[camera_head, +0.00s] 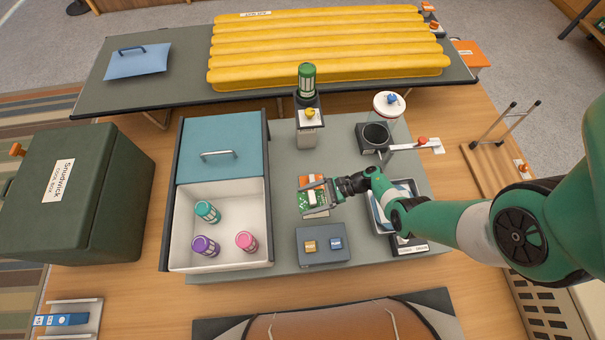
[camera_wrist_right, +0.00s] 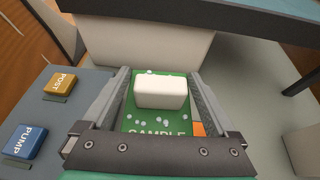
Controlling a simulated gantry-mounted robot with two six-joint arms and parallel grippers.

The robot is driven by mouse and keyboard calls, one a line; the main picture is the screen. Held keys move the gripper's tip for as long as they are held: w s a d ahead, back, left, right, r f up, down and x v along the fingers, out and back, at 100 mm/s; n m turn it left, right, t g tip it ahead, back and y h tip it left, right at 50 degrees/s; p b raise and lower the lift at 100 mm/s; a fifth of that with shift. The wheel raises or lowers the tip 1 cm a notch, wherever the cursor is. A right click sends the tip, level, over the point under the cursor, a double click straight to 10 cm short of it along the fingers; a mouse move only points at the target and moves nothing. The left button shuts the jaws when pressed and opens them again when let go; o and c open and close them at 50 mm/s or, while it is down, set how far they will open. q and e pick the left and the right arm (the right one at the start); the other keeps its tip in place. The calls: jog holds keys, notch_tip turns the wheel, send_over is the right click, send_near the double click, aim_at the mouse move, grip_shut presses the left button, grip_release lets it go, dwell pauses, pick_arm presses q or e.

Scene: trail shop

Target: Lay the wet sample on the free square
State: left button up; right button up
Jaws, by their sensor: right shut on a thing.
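The wet sample (camera_head: 303,199) is a green card marked SAMPLE, with clear drops and a white block on top. In the right wrist view the sample (camera_wrist_right: 150,124) lies between the two fingers, its white block (camera_wrist_right: 160,91) in the middle. My right gripper (camera_head: 318,196) is shut on it, over the middle of the grey mat (camera_head: 285,150). I cannot tell whether the card touches the mat. An orange patch (camera_head: 311,179) shows just behind the gripper, partly hidden. I cannot make out which square is free. My left gripper is not in view.
A grey block (camera_head: 321,259) with yellow POST and blue PUMP pieces stands just in front of the gripper. A white bin (camera_head: 222,259) with several coloured bottles is to the left. A tray (camera_head: 379,216) lies under my arm. A bottle stand (camera_head: 310,140) stands behind.

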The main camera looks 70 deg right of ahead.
aim_at(319, 197)
jog(key=shift+m+t+h, duration=0.3)
jog(key=shift+m+h, duration=0.1)
jog(key=shift+h, duration=0.1)
jog(key=d+f, duration=0.1)
jog(key=s+d+f+b, duration=0.1)
jog(key=f, duration=0.1)
jog(key=shift+s+f+b, duration=0.1)
jog(key=shift+f+b, duration=0.05)
jog(key=shift+b, duration=0.15)
notch_tip(319, 197, down, 8)
jog(key=b, duration=0.7)
jog(key=shift+f, duration=0.1)
jog(key=shift+r, duration=0.2)
jog(key=o, duration=1.2)
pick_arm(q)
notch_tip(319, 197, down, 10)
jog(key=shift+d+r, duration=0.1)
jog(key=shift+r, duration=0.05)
pick_arm(e)
jog(key=shift+d, duration=0.1)
jog(key=shift+s+d+r+p, duration=0.15)
jog(key=shift+s+r+p, duration=0.1)
jog(key=shift+p, duration=0.1)
jog(key=p+v, duration=0.2)
jog(key=v, duration=0.9)
jog(key=shift+s+f, duration=0.1)
jog(key=shift+s, duration=0.05)
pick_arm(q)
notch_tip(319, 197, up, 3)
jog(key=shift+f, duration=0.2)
